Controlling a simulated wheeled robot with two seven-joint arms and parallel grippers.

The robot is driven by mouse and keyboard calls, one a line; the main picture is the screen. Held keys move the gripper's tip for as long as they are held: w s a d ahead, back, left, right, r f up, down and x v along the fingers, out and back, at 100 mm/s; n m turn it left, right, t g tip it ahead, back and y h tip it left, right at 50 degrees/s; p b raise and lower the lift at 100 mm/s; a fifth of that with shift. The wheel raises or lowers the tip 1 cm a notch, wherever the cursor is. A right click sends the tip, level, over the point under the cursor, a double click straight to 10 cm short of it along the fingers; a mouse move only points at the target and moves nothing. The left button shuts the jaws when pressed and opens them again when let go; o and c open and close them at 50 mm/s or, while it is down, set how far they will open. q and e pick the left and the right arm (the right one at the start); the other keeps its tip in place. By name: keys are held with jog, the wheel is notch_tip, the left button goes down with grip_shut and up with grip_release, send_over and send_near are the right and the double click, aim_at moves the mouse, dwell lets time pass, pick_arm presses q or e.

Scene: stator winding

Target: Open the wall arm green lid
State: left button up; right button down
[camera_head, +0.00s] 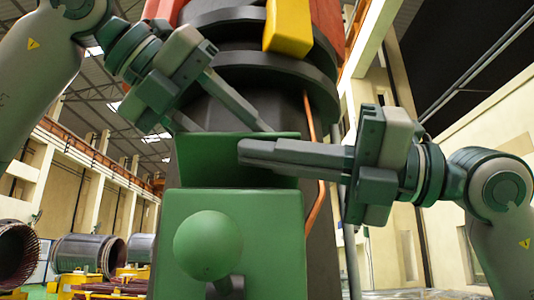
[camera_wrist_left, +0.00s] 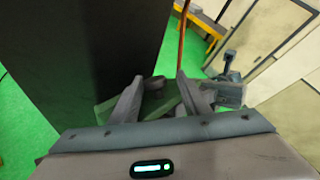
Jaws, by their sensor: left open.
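A green box (camera_head: 232,245) with a round green knob (camera_head: 208,246) on its front is in the lower middle of the head view. A flat green lid (camera_head: 215,172) stands tilted up behind the box's top edge. My left gripper (camera_head: 232,129) comes from the upper left, open, its fingertips at the lid's upper edge; whether they touch it is unclear. In the left wrist view, green surface shows between the left fingers (camera_wrist_left: 158,100). My right gripper (camera_head: 241,152) comes from the right, its fingers together and in front of the lid, hiding part of it. Contact with the lid cannot be told.
A dark grey column (camera_head: 240,100) with black rings rises behind the lid, with a yellow block (camera_head: 288,27) above. An orange pipe (camera_head: 313,170) runs down its right side. Large coiled cylinders (camera_head: 88,253) stand at the lower left. Green floor (camera_wrist_left: 35,130) shows in the wrist view.

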pick_arm(q)
jog(key=shift+a, duration=0.2)
pick_arm(e)
jog(key=shift+a, duration=0.1)
pick_arm(q)
jog(key=v, duration=1.1)
jog(key=shift+s+a+r, duration=0.15)
jog(key=shift+a+r, duration=0.05)
jog(key=shift+a, duration=0.05)
